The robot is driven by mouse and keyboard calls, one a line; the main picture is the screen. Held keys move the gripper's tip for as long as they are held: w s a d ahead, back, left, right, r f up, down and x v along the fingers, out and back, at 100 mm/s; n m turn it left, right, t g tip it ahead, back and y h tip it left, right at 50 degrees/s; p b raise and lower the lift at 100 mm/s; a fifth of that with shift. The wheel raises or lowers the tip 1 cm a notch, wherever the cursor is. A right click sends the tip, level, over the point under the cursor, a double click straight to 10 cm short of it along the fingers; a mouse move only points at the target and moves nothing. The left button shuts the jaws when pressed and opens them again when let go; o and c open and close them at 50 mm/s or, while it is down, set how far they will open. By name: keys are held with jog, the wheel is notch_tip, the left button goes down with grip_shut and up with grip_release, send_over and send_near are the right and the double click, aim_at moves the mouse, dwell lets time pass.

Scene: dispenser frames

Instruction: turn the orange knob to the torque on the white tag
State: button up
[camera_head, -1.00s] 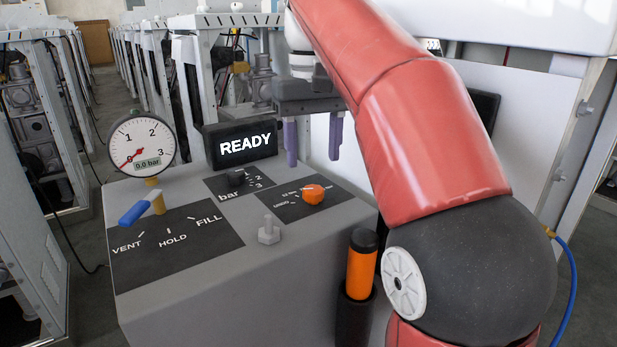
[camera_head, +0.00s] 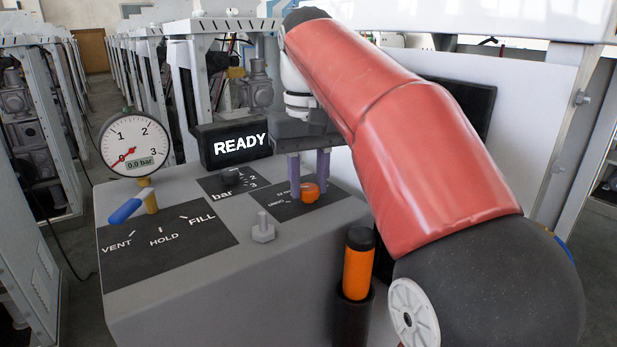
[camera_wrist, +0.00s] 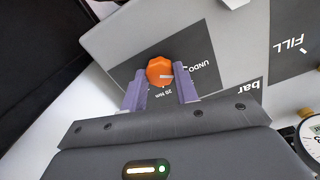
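The orange knob (camera_head: 310,191) sits on a dark plate on the grey console's top. In the wrist view my gripper (camera_wrist: 161,88) is open, one finger on each side near the knob, with no clear contact. The white tag cannot be made out in these views.
A blue-handled lever (camera_head: 126,211), a gauge (camera_head: 134,142) reading 0.0 bar, a black bar knob (camera_head: 232,175) and a grey bolt (camera_head: 263,228) are on the console. A READY display (camera_head: 240,144) stands behind. An orange-and-black tool (camera_head: 358,265) stands in a holder in front.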

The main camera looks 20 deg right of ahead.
jog(key=shift+c, duration=0.7)
jog(key=shift+r+m+p, duration=0.15)
jog(key=shift+m+p, duration=0.15)
jog(key=shift+p, duration=0.05)
jog(key=m+p, duration=0.1)
jog(key=m, duration=0.2)
jog(key=shift+p, duration=0.35)
jog(key=m, duration=0.3)
jog(key=shift+m, duration=0.3)
jog(key=m, duration=0.4)
jog(key=shift+m, duration=0.3)
jog(key=m, duration=1.2)
